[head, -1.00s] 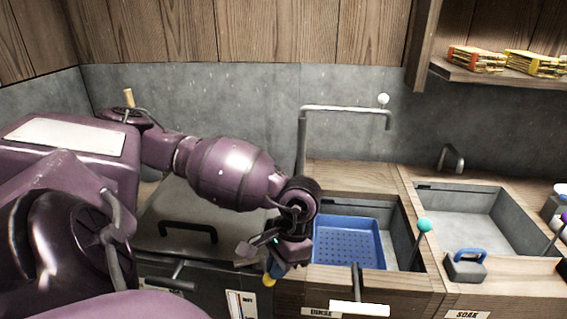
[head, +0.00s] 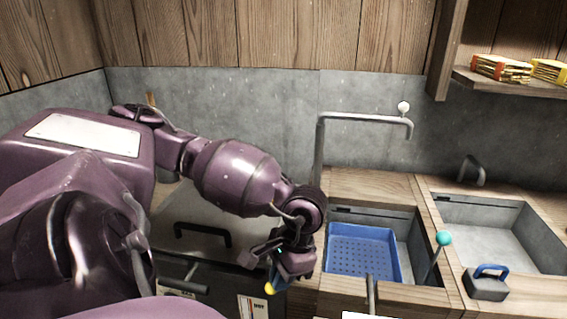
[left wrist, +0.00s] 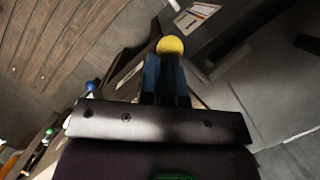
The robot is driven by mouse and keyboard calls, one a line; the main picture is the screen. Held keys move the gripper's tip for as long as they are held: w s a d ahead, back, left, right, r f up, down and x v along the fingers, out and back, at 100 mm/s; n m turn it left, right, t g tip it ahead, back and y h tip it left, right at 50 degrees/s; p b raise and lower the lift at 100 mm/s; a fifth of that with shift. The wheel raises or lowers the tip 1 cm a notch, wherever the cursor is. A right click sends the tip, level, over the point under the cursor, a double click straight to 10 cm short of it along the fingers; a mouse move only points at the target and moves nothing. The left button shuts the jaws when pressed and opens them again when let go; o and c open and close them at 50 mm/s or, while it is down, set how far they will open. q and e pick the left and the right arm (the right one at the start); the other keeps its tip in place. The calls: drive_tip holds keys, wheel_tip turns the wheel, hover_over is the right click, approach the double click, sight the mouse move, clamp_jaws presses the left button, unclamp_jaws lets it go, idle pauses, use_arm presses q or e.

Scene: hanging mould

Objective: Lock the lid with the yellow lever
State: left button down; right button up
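The yellow lever's round knob (head: 270,288) shows just below my left gripper (head: 281,277) at the front of the dark cabinet. In the left wrist view the yellow knob (left wrist: 170,46) sits at the tips of my blue fingers (left wrist: 166,72), which are close together and look shut on the lever. The lever's shaft is hidden. The grey lid (head: 190,212) lies flat on the cabinet left of the sink, with a black handle (head: 203,234); my arm covers part of it. My right gripper is not in view.
A sink with a blue perforated tray (head: 362,252) lies right of my gripper. A teal-knobbed lever (head: 443,238) and a blue-handled grey block (head: 487,284) stand further right. A tall pipe faucet (head: 320,150) rises behind.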

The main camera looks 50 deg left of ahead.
use_arm(q)
drive_tip(key=shift+s+f, duration=0.15)
drive_tip(key=shift+s, duration=0.1)
drive_tip(key=shift+d, duration=0.1)
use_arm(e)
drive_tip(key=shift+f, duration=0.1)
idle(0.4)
use_arm(q)
drive_tip(key=w+d+r, duration=0.3)
drive_tip(key=w+r, duration=0.3)
drive_tip(key=r, duration=0.4)
drive_tip(key=shift+r, duration=0.3)
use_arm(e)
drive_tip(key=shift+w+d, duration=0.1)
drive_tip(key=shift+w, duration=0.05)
use_arm(q)
drive_tip(key=shift+w+d, duration=0.1)
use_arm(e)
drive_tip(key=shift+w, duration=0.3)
